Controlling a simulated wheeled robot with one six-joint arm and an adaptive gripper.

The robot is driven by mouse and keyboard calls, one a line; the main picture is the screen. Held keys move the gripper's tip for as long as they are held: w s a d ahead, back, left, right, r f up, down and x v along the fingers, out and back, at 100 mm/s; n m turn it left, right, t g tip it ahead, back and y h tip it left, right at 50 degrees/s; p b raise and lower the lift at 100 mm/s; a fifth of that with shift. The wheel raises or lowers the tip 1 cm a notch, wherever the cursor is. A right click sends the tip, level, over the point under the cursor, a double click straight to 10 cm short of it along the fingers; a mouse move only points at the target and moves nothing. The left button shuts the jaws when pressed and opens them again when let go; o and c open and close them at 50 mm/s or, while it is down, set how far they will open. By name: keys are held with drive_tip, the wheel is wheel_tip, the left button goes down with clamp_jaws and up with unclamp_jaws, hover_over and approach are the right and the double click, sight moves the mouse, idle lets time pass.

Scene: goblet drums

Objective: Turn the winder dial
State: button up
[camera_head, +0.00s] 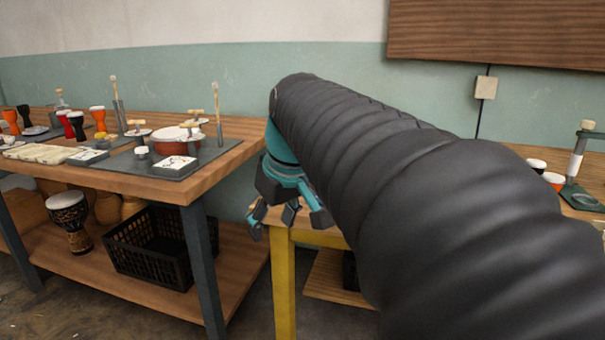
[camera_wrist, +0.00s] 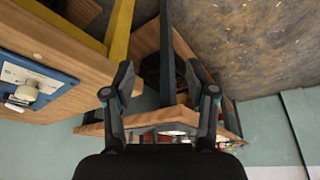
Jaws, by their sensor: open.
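A round cream knob (camera_wrist: 27,91), which looks like the winder dial, sits on a white panel (camera_wrist: 42,77) at the left of the wrist view. The panel is on a blue base (camera_wrist: 66,90) on a wooden tabletop. In the head view my arm covers this area, so I cannot see the knob there. My gripper (camera_head: 290,212) is open and empty, pointing down by the yellow-legged table. In the wrist view my gripper (camera_wrist: 160,82) has its fingers spread, to the right of the knob and apart from it.
A workbench (camera_head: 120,182) on the left carries small drums and a grey board (camera_head: 222,150) with posts. A black crate (camera_head: 150,250) and a goblet drum (camera_head: 70,222) stand on its lower shelf. The yellow table leg (camera_head: 284,290) is below my gripper. A green stand (camera_head: 578,190) is far right.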

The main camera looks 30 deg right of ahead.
drive_tip(key=w+d+r+n+y, duration=0.15)
drive_tip(key=d+r, duration=0.25)
drive_tip(key=d, duration=0.5)
drive_tip(key=w+d+r+n, duration=0.1)
drive_tip(key=w+d+r, duration=0.15)
drive_tip(key=d, duration=0.55)
drive_tip(key=w+d+r+n, duration=0.2)
drive_tip(key=d+r, duration=0.2)
drive_tip(key=d, duration=0.5)
drive_tip(key=shift+m, duration=0.25)
drive_tip(key=x, duration=0.4)
drive_tip(key=b+x, duration=0.1)
drive_tip(key=x, duration=0.3)
drive_tip(key=b+x, duration=0.1)
drive_tip(key=x, duration=0.3)
drive_tip(key=shift+s+a+f, duration=0.1)
drive_tip(key=shift+a+f, duration=0.15)
drive_tip(key=shift+a, duration=0.15)
clamp_jaws()
